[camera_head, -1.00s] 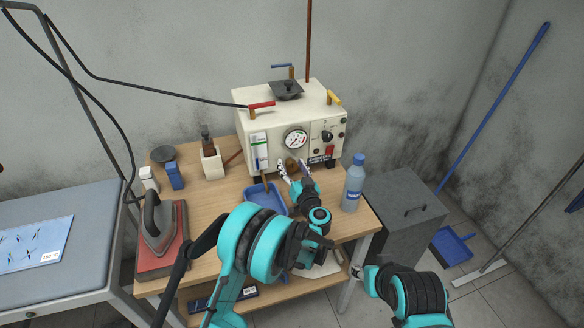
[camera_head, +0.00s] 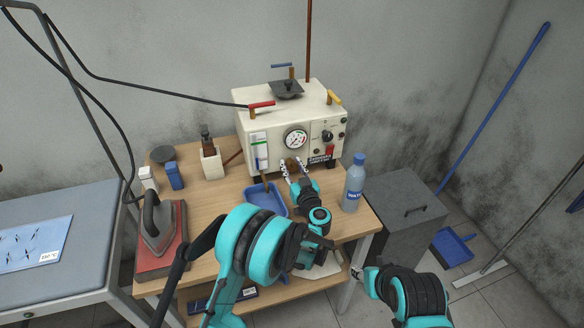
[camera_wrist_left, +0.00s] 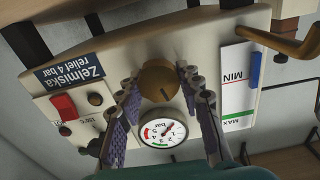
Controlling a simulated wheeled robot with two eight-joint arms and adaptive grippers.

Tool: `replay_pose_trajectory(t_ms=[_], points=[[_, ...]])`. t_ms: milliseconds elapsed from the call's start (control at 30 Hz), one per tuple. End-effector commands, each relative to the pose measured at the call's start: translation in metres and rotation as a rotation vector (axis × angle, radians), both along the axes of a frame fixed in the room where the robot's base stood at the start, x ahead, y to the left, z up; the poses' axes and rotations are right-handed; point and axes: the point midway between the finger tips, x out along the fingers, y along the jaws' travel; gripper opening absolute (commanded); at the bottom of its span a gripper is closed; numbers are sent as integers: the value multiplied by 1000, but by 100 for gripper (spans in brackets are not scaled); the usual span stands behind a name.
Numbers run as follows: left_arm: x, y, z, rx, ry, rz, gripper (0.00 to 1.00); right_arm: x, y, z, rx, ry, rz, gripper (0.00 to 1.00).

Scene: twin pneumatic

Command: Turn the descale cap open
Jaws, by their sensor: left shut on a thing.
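The descale cap is a brass-coloured round knob (camera_head: 290,166) low on the front of the cream steam boiler (camera_head: 262,92). In the left wrist view the cap (camera_wrist_left: 158,82) sits between the two fingers of my left gripper (camera_wrist_left: 158,92), and a slot shows across its face. My left gripper (camera_head: 294,172) is shut on the cap, one finger on each side. Part of the cap is hidden by the fingers in the head view. My right gripper (camera_head: 361,275) is low at the right beside the bench, small and partly hidden; its jaw state is unclear.
A blue tray (camera_head: 263,196) lies below the boiler front. A water bottle (camera_head: 353,184) stands to the right of my left gripper. An iron (camera_head: 158,222) rests at the left of the wooden bench (camera_head: 220,190). A pressure gauge (camera_wrist_left: 162,132) shows near the cap.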

Motion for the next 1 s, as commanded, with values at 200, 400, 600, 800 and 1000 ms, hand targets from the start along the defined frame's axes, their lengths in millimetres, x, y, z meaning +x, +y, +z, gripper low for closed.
replay_pose_trajectory(t_ms=[200, 400, 600, 800, 1000], points=[[0, 1, -1, -189, -62, 0, 7, 0, 0, -7, 0, 0, 0, 40], [0, 2, -1, -370, -121, 0, 7, 0, 0, -11, 0, 0, 0, 40], [0, 2, -1, -550, -180, 0, 7, 0, 0, -14, 0, 0, 0, 40], [0, 3, -1, -731, -239, 0, 7, 0, 0, -15, 0, 0, 0, 40], [0, 3, -1, -912, -297, 0, 7, 0, 0, -15, 0, 0, 0, 40]])
